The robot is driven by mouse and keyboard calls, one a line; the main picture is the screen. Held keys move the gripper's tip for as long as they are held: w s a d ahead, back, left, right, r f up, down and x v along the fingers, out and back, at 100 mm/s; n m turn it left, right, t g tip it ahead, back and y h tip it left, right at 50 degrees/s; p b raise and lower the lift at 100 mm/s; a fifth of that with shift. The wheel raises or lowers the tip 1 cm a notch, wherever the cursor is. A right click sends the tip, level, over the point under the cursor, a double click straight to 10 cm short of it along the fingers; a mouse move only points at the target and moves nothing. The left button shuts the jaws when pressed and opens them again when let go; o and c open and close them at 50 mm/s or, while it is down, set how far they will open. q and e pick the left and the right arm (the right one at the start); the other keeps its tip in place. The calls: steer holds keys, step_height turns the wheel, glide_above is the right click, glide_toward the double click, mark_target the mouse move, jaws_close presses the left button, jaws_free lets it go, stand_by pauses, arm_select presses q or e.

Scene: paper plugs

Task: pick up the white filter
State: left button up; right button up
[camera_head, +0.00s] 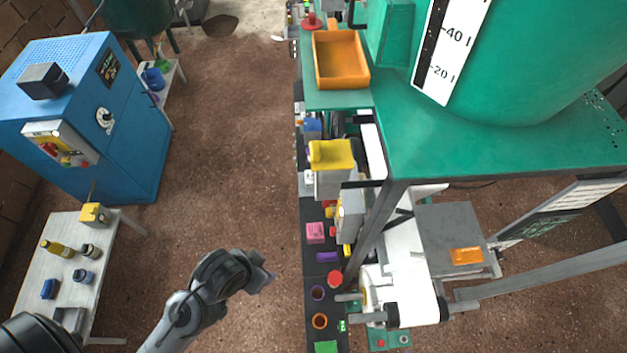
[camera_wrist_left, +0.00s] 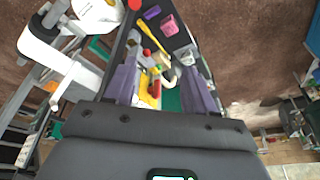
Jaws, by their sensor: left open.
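I cannot pick out the white filter with certainty in either view. Between the fingers in the left wrist view, a small whitish curved item (camera_wrist_left: 171,74) shows near red and yellow pieces (camera_wrist_left: 153,88), too small to name. My left gripper (camera_head: 268,279) is in the lower middle of the head view, left of the dark workbench strip (camera_head: 309,268) and above the floor. In the left wrist view its two fingers (camera_wrist_left: 162,62) are apart, with nothing seen held. My right gripper is not in view.
The strip carries a pink block (camera_head: 315,232), a purple piece (camera_head: 327,257), a red round piece (camera_head: 334,279) and an orange ring (camera_head: 320,321). A white roll and sheet (camera_head: 410,280) stand right of it.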

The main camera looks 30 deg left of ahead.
arm_select(q)
steer(key=shift+o, duration=0.3)
steer(key=o, duration=0.6)
